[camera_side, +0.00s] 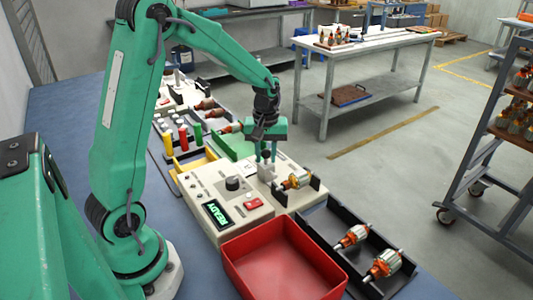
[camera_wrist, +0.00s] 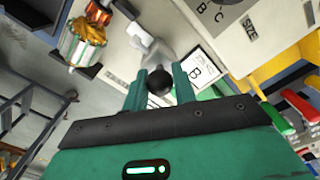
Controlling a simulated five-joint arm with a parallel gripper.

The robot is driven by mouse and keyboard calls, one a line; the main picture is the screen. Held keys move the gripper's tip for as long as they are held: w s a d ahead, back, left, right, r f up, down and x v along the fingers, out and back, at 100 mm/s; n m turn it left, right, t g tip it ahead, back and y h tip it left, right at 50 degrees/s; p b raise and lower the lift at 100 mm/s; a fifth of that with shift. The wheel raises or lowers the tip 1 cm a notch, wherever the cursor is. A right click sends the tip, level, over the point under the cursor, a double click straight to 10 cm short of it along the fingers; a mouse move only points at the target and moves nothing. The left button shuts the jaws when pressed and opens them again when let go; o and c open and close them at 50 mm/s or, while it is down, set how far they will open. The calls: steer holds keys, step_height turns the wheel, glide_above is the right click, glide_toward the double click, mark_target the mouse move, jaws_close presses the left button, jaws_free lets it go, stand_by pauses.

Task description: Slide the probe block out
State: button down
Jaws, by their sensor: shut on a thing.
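The probe block (camera_side: 266,172) is a small light-grey block on top of the beige tester (camera_side: 235,190), beside an armature (camera_side: 297,180) resting in a cradle. In the wrist view the probe block (camera_wrist: 150,42) is grey with a round black knob (camera_wrist: 160,81). My gripper (camera_side: 266,156) points down over the block. In the wrist view my gripper's green fingers (camera_wrist: 160,86) are shut on the black knob, one on each side. The armature (camera_wrist: 83,42), with copper windings, lies left of the block there. The tester's display reads READY in green.
A red bin (camera_side: 283,262) stands in front of the tester. A black tray (camera_side: 365,250) holds two armatures to its right. A green tray (camera_side: 236,146) and a yellow tray (camera_side: 193,160) lie behind. A white workbench (camera_side: 365,50) stands farther back.

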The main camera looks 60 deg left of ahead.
steer(key=shift+a, duration=0.35)
steer(key=c, duration=1.2)
jaws_free()
steer(key=shift+o, duration=0.2)
steer(key=shift+d, duration=0.1)
steer(key=shift+r, duration=0.1)
steer(key=shift+r, duration=3.85)
steer(key=shift+s+d+r, duration=0.35)
steer(key=shift+r, duration=0.15)
steer(key=s+d+r+m+t, duration=0.2)
steer(key=s+d+m, duration=0.3)
steer(key=s, duration=0.3)
steer(key=s+d+r+m+t, duration=0.3)
steer(key=s+d+r+m, duration=0.1)
steer(key=s, duration=0.5)
steer(key=shift+d+m+t, duration=0.3)
steer(key=shift+d+m, duration=0.5)
steer(key=shift+m, duration=0.3)
